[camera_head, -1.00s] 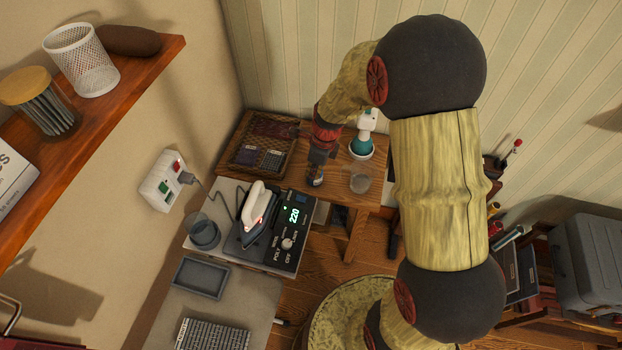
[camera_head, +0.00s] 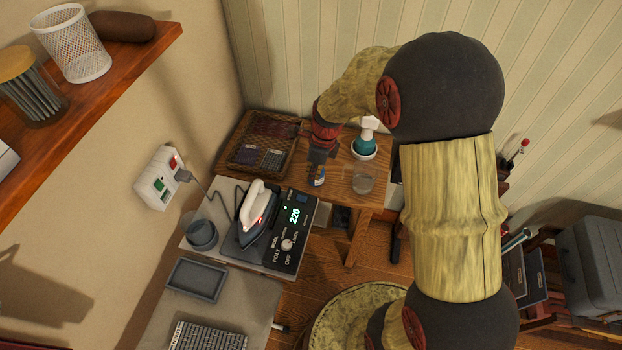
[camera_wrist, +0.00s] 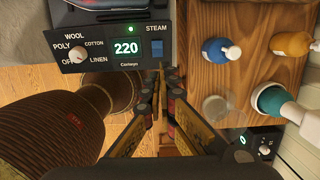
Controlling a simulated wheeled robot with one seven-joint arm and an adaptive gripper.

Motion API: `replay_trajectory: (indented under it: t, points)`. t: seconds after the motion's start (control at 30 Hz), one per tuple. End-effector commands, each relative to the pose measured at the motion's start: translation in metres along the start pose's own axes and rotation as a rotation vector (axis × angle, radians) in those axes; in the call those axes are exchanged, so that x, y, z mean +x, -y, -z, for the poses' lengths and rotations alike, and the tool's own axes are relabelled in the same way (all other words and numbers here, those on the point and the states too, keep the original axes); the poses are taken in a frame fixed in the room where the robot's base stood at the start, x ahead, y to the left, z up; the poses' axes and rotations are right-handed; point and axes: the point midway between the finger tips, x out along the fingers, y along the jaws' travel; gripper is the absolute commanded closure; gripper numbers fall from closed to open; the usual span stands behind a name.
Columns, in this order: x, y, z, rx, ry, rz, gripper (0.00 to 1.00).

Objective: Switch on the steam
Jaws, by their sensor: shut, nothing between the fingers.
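The iron station's dark control panel (camera_head: 290,246) (camera_wrist: 88,48) has a knob (camera_head: 287,245) (camera_wrist: 77,57), a lit display reading 220 and a green light. Its blue STEAM switch (camera_wrist: 157,47) sits at the panel's right side in the wrist view, under the word STEAM. The white iron (camera_head: 258,208) rests on the station. My gripper (camera_wrist: 160,76) is shut and empty. In the wrist view its tips appear just below the STEAM switch; I cannot tell whether they touch the panel. In the head view my gripper (camera_head: 320,164) is over the wooden table, beyond the station.
A grey cup (camera_head: 202,234) stands beside the iron. A wall socket box (camera_head: 160,178) has a plug in it.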

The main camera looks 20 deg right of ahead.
Motion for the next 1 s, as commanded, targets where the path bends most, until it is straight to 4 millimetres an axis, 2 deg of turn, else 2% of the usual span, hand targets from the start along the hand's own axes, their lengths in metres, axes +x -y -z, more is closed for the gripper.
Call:
replay_trajectory:
  t: [0.3, 0.5, 0.7, 1.0]
  points:
    - [0.065, -0.001, 0.001, 0.0, -0.002, -0.004, 1.0]
    - [0.099, -0.001, 0.001, -0.001, -0.002, -0.002, 1.0]
    - [0.117, 0.0, 0.0, -0.001, -0.001, 0.0, 1.0]
    - [0.121, 0.0, 0.0, -0.001, -0.001, 0.0, 1.0]
